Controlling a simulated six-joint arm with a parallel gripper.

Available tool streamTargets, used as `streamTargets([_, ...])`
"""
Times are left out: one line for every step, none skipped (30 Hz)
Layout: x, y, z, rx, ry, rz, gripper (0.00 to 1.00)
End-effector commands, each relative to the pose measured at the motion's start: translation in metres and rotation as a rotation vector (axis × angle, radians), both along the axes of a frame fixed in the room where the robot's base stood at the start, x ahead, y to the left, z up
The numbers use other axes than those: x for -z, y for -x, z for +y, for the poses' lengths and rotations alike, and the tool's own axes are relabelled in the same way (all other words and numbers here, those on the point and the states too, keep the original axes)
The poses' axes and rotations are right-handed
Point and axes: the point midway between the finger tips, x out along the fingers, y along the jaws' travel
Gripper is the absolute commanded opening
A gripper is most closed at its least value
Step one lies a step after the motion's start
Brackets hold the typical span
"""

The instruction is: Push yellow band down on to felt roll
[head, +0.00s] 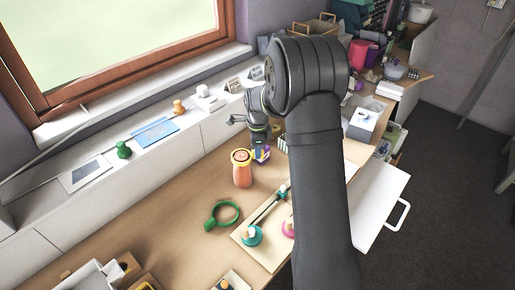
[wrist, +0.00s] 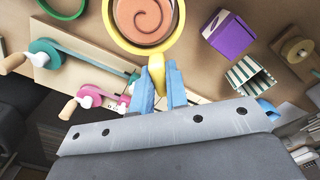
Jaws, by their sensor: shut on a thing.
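The felt roll (head: 242,176) is an orange cylinder standing upright on the table. Its spiral top (wrist: 145,16) shows in the wrist view. The yellow band (head: 233,156) is a ring with a tab, seen at the top end of the roll. In the wrist view the band (wrist: 112,36) encircles the spiral top. My gripper (wrist: 160,84) is shut on the band's tab, its blue fingers on either side. Whether the band touches the roll is hard to tell. The fingertips are not clear in the head view.
A green band (head: 209,223) lies on the table in front of the roll. A board (head: 272,258) with teal and pink cranks lies to the right of it.

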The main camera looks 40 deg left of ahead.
Motion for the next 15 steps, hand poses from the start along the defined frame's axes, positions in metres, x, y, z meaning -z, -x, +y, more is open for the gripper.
streamTargets([0.002, 0.000, 0.000, 0.000, 0.001, 0.001, 0.00])
streamTargets([0.002, 0.000, 0.000, 0.000, 0.001, 0.001, 0.00])
streamTargets([0.003, 0.000, 0.000, 0.000, 0.001, 0.001, 0.00])
streamTargets([0.004, 0.000, 0.000, 0.000, 0.001, 0.001, 0.00])
streamTargets([0.005, 0.000, 0.000, 0.000, 0.001, 0.001, 0.00])
streamTargets([0.006, 0.000, 0.000, 0.000, 0.001, 0.001, 0.00])
streamTargets([0.007, 0.000, 0.000, 0.000, 0.000, 0.000, 0.00])
streamTargets([0.008, 0.000, 0.000, 0.000, 0.000, 0.000, 0.00])
streamTargets([0.009, 0.000, 0.000, 0.000, 0.000, 0.000, 0.00])
streamTargets([0.009, 0.000, 0.000, 0.000, 0.000, 0.000, 0.00])
streamTargets([0.010, 0.000, 0.000, 0.000, 0.000, 0.000, 0.00])
streamTargets([0.011, 0.000, 0.000, 0.000, -0.001, -0.001, 0.00])
streamTargets([0.012, 0.000, 0.000, 0.000, -0.001, -0.001, 0.00])
streamTargets([0.013, 0.000, 0.000, 0.000, -0.001, -0.001, 0.00])
streamTargets([0.014, 0.000, 0.000, 0.000, -0.001, -0.001, 0.00])
